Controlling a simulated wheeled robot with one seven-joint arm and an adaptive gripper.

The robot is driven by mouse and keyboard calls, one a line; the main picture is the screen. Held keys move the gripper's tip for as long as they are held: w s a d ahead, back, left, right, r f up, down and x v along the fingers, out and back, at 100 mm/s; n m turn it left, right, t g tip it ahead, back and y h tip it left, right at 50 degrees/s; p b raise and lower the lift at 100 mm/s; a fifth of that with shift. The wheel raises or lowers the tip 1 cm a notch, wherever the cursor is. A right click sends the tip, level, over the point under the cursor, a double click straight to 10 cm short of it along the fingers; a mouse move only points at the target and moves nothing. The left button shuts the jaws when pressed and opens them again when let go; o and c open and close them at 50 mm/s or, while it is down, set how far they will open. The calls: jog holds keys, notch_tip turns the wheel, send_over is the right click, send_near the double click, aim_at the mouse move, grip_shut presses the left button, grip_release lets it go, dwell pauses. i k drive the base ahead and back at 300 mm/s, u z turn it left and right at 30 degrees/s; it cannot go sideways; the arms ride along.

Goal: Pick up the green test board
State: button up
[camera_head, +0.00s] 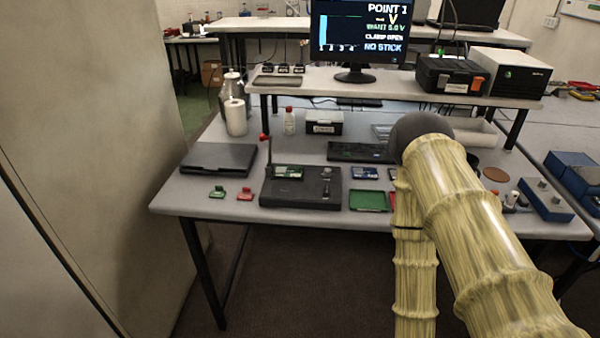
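A small green board (288,172) lies on top of a flat black device (301,188) near the front middle of the bench. The device has a thin upright rod at its left and a small lever-like part at its right. I cannot tell whether the board is clamped. A blue board (365,173) lies to its right, with another small board partly hidden by my arm. My sleeved arm reaches over the right side of the view. My gripper does not show, so its state and hold are hidden.
A green tray (368,201) lies right of the device. Small green (217,192) and red (245,193) pieces lie to its left, before a closed black laptop (219,158). A monitor (358,35) on the shelf reads "CLAMP OPEN" and "NO STICK". A wall panel (75,130) stands at left.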

aim_at(280, 171)
jog(key=z, duration=2.05)
jog(key=i, duration=0.9)
jog(key=u, duration=2.9)
